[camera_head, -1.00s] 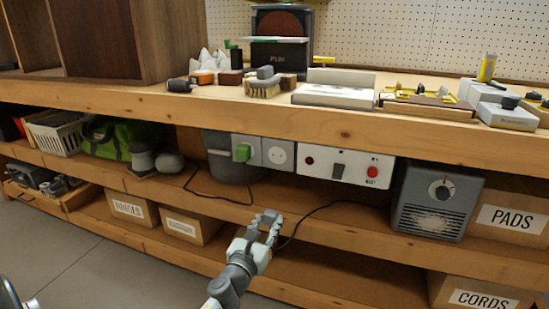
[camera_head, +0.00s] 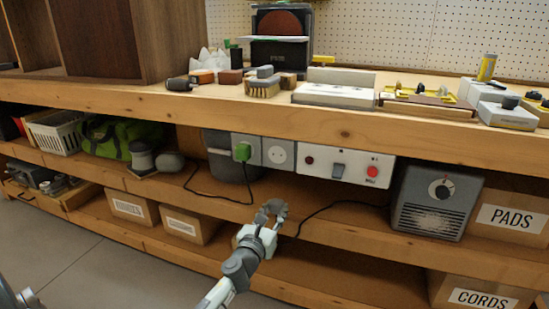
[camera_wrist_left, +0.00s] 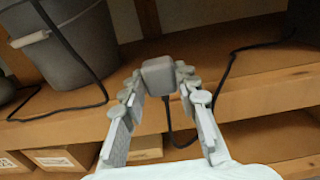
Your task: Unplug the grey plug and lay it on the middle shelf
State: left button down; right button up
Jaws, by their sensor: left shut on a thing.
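The grey plug (camera_wrist_left: 158,75) is between the fingertips of my left gripper (camera_wrist_left: 158,83) in the left wrist view, clear of any socket. A dark cord hangs from it and runs off to the right. In the head view my left gripper (camera_head: 271,209) is shut on it in front of the middle shelf (camera_head: 345,227), and the fingers mostly hide the plug. The white socket (camera_head: 280,154) under the bench top is empty. I cannot tell whether the plug touches the shelf. My right gripper is not in view.
A green plug (camera_head: 242,152) sits in the socket left of the empty one. A grey bin (camera_head: 228,166) stands behind its cord. A grey heater-like box (camera_head: 435,202) stands to the right. The shelf between bin and box is mostly clear, apart from the cord.

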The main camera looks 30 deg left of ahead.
pick_arm(q)
jog(key=shift+x, duration=1.55)
jog(key=shift+b+x, duration=0.6)
jog(key=shift+x, duration=2.05)
